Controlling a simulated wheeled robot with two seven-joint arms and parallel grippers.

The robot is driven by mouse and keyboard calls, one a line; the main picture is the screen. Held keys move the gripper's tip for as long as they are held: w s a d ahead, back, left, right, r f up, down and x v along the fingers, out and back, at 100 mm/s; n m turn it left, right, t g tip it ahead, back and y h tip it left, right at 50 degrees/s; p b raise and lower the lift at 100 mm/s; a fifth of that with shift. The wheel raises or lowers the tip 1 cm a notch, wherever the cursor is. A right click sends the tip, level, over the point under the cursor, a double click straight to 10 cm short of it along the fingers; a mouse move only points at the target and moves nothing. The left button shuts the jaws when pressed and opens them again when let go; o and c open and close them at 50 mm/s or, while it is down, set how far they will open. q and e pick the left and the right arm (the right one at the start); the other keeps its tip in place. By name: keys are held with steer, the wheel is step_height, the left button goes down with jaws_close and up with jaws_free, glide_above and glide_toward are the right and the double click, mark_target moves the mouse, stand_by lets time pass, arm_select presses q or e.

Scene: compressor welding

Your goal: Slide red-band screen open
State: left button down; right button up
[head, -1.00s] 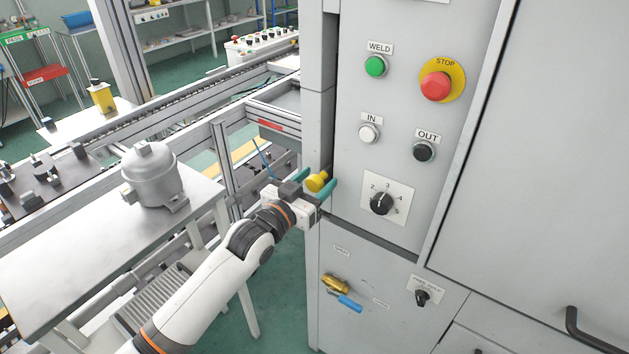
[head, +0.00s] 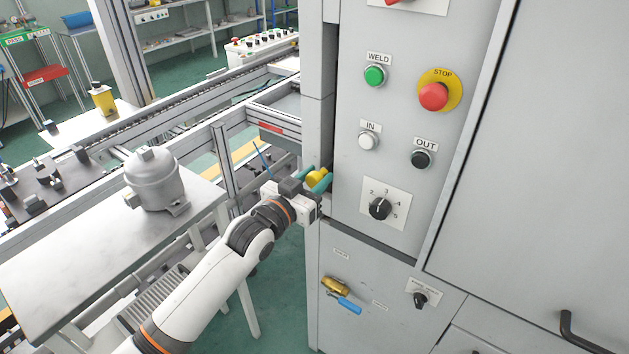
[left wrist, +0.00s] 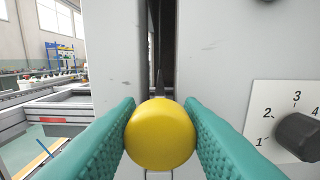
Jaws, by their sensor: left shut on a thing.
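My left gripper (head: 318,181) has its teal fingers shut on a round yellow knob (left wrist: 160,134), one finger on each side. The knob (head: 317,177) is at the left edge of the grey control cabinet (head: 347,200), in front of a dark vertical slot (left wrist: 161,45). A small red strip (head: 270,128) shows on a grey frame left of the cabinet, and also in the left wrist view (left wrist: 53,120). I cannot tell which panel is the red-band screen. My right gripper is not in view.
The cabinet carries a green WELD button (head: 375,75), a red STOP button (head: 433,96) and a rotary dial (head: 380,208). Below is a blue-handled valve (head: 347,304). At left, a grey compressor housing (head: 155,182) stands on a metal table (head: 70,275).

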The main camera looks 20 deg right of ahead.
arm_select(q)
step_height(320, 180, up, 25)
steer(key=p, duration=1.4)
steer(key=shift+f, duration=0.2)
steer(key=c, duration=1)
jaws_free()
steer(key=shift+f, duration=0.2)
steer(key=shift+b+v, duration=1.9)
steer(key=shift+v, duration=4.1)
